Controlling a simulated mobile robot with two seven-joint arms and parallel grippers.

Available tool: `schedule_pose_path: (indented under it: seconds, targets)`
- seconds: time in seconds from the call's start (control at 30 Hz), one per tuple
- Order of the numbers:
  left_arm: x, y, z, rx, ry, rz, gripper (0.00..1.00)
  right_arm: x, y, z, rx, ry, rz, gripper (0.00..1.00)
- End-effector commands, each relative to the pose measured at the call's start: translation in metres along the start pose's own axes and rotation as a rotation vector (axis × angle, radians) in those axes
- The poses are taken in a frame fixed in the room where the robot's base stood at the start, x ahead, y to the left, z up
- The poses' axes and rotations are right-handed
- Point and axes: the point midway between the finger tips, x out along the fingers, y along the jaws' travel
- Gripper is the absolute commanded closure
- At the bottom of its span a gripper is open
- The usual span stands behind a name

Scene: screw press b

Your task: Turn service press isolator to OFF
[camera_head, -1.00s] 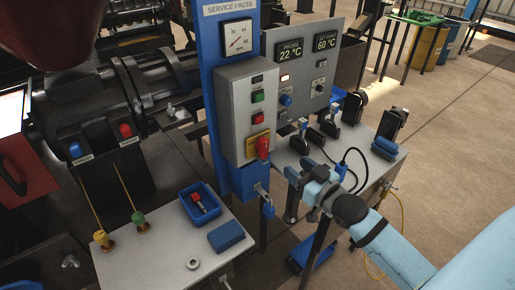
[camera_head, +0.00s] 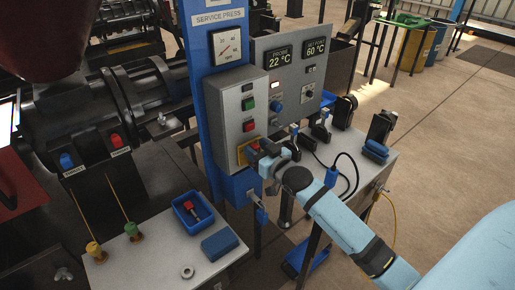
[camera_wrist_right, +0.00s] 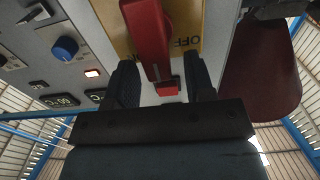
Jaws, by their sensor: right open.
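The service press isolator is a red handle (camera_wrist_right: 150,38) on a yellow plate (camera_wrist_right: 108,22) marked OFF, on the front of the grey box below the SERVICE PRESS sign (camera_head: 225,18). In the head view my right gripper (camera_head: 262,155) is at this handle and covers most of it; a bit of yellow plate (camera_head: 241,156) shows. In the right wrist view my right gripper (camera_wrist_right: 163,78) is open, with one dark finger on each side of the handle's lower end. I cannot tell if the fingers touch it. My left gripper is not in view.
A green button (camera_head: 248,104) and a red button (camera_head: 249,126) sit just above the isolator on the grey box (camera_head: 225,120). A blue tray (camera_head: 184,215) and a blue block (camera_head: 220,244) are on the lower-left table. A control panel (camera_head: 295,85) stands to the right.

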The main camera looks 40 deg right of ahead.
Motion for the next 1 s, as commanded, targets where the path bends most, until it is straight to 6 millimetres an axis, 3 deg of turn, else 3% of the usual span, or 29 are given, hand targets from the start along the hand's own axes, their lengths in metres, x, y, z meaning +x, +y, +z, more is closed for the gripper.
schedule_pose_path:
  seconds: [0.23, 0.43, 0.77, 1.0]
  targets:
    - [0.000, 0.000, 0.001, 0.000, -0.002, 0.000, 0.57, 0.000, 0.000, 0.000, 0.000, 0.000, 0.000, 0.53]
    - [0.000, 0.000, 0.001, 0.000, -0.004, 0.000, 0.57, 0.000, 0.000, 0.000, 0.000, 0.000, 0.000, 0.99]
    - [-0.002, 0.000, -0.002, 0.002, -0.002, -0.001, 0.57, 0.000, -0.001, -0.001, -0.032, 0.001, 0.000, 1.00]
    - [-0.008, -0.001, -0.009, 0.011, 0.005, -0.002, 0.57, 0.000, -0.005, -0.003, -0.161, 0.000, 0.000, 1.00]
